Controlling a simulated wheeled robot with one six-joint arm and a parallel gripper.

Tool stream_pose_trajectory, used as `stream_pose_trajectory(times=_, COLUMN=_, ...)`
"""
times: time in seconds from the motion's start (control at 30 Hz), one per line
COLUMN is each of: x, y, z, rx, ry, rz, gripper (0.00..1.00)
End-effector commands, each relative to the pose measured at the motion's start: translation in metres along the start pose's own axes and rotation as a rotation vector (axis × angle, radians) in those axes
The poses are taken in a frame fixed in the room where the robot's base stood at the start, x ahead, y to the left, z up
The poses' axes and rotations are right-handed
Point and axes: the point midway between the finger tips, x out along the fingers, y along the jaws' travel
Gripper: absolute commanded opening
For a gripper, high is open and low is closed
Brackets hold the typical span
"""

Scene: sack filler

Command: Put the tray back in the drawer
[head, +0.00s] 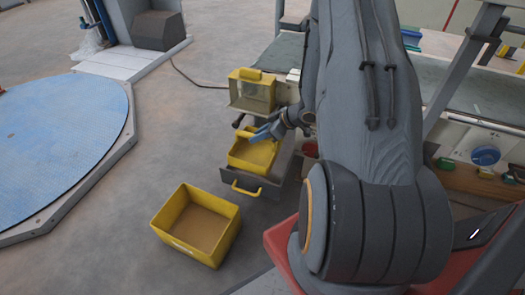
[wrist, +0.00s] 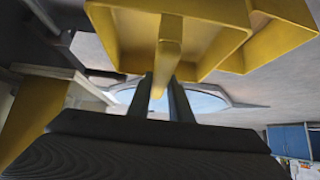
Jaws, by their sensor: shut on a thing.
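The yellow tray (head: 252,155) is at the open grey drawer (head: 275,180), over its opening. I cannot tell whether it rests on the drawer floor or hangs just above. My gripper (head: 264,132), with blue fingers, is shut on the tray's upright yellow grip at its far side. In the wrist view the tray (wrist: 125,35) fills the top, and its grip runs down between the two dark fingers of my gripper (wrist: 160,88). The drawer's yellow handle (head: 246,188) faces the front left.
A yellow box with a clear front (head: 252,92) sits above and behind the drawer. A blue round platform (head: 60,140) lies at left, with open floor between.

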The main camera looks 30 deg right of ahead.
Motion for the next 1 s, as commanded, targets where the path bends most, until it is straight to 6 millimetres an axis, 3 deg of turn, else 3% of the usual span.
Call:
stream_pose_trajectory(times=0.23, x=0.001, y=0.053, z=0.001, rx=-0.003, ry=0.0, rz=0.003, gripper=0.0)
stream_pose_trajectory(times=0.6, x=0.054, y=0.049, z=0.053, rx=0.003, ry=0.0, rz=-0.001, gripper=0.0)
stream_pose_trajectory(times=1.0, x=0.079, y=0.049, z=0.078, rx=0.002, ry=0.0, rz=-0.001, gripper=0.0)
